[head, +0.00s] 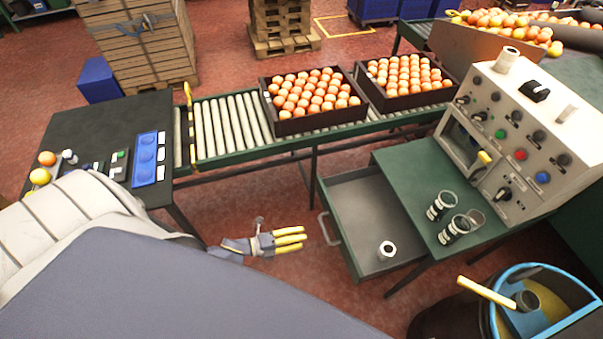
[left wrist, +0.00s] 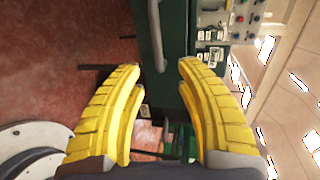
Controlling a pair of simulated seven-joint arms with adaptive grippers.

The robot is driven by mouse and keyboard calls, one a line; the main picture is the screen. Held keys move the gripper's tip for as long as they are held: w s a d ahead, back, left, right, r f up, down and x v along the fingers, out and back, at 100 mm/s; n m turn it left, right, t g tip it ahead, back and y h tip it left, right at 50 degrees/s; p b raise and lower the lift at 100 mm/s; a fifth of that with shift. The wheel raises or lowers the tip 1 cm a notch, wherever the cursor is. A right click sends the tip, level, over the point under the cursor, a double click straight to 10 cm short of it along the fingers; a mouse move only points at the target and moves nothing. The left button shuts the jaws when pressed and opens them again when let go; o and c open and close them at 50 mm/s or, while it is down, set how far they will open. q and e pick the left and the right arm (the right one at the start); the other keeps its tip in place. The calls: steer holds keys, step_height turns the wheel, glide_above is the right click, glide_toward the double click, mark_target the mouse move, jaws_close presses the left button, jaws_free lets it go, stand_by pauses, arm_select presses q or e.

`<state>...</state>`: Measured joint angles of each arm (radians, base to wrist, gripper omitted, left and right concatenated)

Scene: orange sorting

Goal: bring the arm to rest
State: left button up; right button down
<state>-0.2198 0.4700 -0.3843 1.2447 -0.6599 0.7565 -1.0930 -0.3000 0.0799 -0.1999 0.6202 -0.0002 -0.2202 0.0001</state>
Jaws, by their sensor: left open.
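My left gripper (head: 289,240) has yellow fingers and hangs over the red floor, left of the open drawer. In the left wrist view its yellow fingers (left wrist: 160,90) stand apart with nothing between them. My left arm comes in from the lower left of the head view. The right gripper does not show in either view. Two dark crates of oranges (head: 295,124) (head: 408,100) stand on the roller conveyor.
A blue-rimmed barrel (head: 515,270) is at lower right. A black table (head: 70,125) with a blue tray (head: 146,158) is at left.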

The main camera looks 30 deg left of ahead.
arm_select(q)
steer(key=s+a+f+n+g+y, duration=0.1)
steer(key=s+a+f+n+y, duration=0.3)
steer(key=f, duration=0.3)
steer(key=s+a+f+n+g+y, duration=0.1)
steer(key=s+a+f+n+y, duration=0.2)
steer(key=f+n, duration=0.35)
steer(key=s+a+f+n+g+y, duration=0.2)
steer(key=s+a+f+n, duration=0.1)
steer(key=a+f+n, duration=0.3)
steer(key=s+d+f+n+g+y, duration=0.1)
steer(key=s+f+n+g, duration=0.1)
steer(key=s+f, duration=0.35)
steer(key=s+d+f+n+g+y, duration=0.1)
steer(key=s+f+n+g, duration=0.15)
steer(key=s, duration=0.55)
steer(key=s+d+f+n+g, duration=0.1)
steer(key=s+d+f, duration=0.2)
steer(key=s+d, duration=0.6)
steer(key=shift+s+f+n+g+h, duration=0.3)
steer(key=shift+s+f+g, duration=0.05)
steer(key=shift+s, duration=1.1)
